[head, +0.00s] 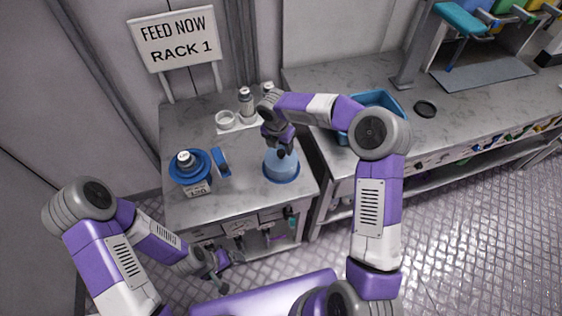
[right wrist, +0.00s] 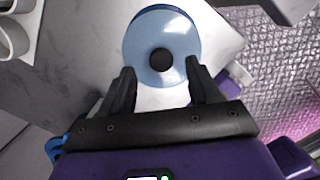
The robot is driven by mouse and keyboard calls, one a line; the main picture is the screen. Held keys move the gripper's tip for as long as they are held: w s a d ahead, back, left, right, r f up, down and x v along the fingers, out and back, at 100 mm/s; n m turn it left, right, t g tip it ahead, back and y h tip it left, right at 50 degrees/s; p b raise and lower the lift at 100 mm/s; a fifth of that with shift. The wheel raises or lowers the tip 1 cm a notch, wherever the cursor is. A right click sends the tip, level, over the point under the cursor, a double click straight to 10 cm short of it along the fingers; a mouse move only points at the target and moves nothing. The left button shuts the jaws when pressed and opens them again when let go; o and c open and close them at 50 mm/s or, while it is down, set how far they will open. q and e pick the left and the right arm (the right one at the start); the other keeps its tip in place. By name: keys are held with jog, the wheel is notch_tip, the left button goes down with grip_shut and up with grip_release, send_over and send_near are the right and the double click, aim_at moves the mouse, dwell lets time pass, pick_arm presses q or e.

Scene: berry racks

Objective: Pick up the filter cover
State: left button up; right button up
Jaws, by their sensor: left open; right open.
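The filter cover, as I take it, is a translucent pale-blue dome (head: 283,168) on the grey counter, with a darker blue rim at its base. In the right wrist view its round top (right wrist: 140,38) shows with a black knob (right wrist: 161,60) in the middle. My right gripper (head: 281,150) is over the dome, pointing down. In the right wrist view my right gripper (right wrist: 161,80) is open, its two black fingers on either side of the knob's line and apart from the knob. My left gripper (head: 217,280) is open and empty, low in front of the counter.
A blue round piece with a white-grey bottle (head: 186,160) and a "120" label stands on the counter's left. A white tray (head: 232,129) holds bottles and a cup behind. A blue bin (head: 378,98) and dark ring (head: 425,108) are right.

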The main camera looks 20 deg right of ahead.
aim_at(281, 152)
jog(key=f, duration=0.3)
jog(key=shift+w+d+f, duration=0.15)
jog(key=shift+d+f, duration=0.05)
jog(key=shift+f, duration=0.05)
grip_shut()
